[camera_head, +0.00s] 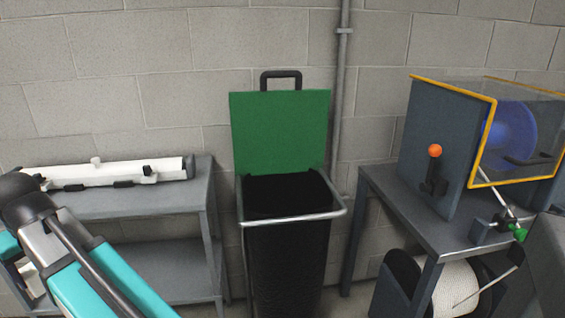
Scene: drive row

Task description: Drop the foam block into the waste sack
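The waste sack (285,255) is black and hangs upright in a metal frame (293,220) in the middle of the head view. Its green lid (281,130) stands raised against the wall, so the dark mouth of the sack (285,195) is open. I cannot make out anything inside it. I see no foam block in this view. Part of my arm, teal and black, shows at the lower left, well to the left of the sack. My gripper is not in view.
A grey shelf unit (165,200) at left bears a long white device (110,172). At right, a grey bench (440,230) carries a yellow-edged guard (480,185) with a blue drum (512,135) and an orange-knobbed lever (435,168). A white spool (455,285) sits below. Space above the sack is clear.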

